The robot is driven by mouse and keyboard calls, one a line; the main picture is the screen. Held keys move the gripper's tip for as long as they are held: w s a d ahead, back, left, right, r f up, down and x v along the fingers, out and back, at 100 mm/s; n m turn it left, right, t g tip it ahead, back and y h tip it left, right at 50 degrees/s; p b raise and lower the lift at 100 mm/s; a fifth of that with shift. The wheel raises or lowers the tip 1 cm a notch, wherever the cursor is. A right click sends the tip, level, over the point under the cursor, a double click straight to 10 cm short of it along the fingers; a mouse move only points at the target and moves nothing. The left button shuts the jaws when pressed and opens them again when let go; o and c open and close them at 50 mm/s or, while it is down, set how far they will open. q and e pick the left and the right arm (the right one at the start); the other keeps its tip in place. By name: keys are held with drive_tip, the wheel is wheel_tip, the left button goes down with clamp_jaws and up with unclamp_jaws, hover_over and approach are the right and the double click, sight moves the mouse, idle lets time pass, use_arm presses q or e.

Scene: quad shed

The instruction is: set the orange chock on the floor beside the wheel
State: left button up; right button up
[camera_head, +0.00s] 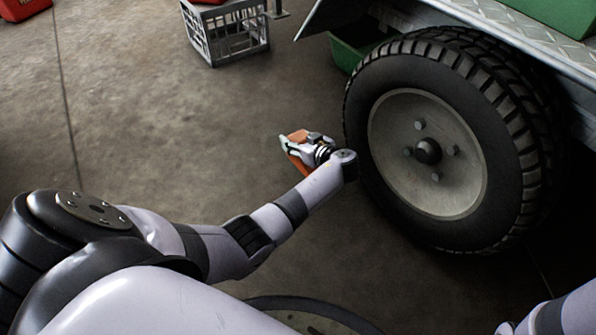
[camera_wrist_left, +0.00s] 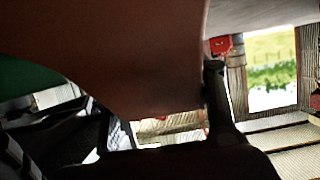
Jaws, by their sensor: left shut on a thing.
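My left gripper (camera_head: 290,143) is shut on the orange chock (camera_head: 298,136), just left of the wheel (camera_head: 428,150). The gripper hides much of the chock; orange shows above and below the fingers. In the left wrist view the chock (camera_wrist_left: 135,55) is a large, dark brownish-orange surface close to the camera, beside a dark finger of my left gripper (camera_wrist_left: 214,95). The wheel has a black knobbly tyre and a pale grey hub. A gap of floor shows between chock and tyre. Whether the chock touches the floor I cannot tell. My right gripper is not in view.
A grey crate (camera_head: 228,35) stands on the concrete floor at the back. A green bin (camera_head: 350,50) sits behind the tyre, under the metal bed (camera_head: 500,35). A red object (camera_head: 22,8) is at the far left. The floor left of the wheel is clear.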

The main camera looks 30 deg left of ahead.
use_arm(q)
wheel_tip(320, 180, down, 11)
drive_tip(key=b, duration=0.6)
drive_tip(key=shift+f+b, duration=0.15)
drive_tip(key=shift+b, duration=0.25)
drive_tip(key=o, duration=1.4)
drive_tip(key=shift+o, duration=0.2)
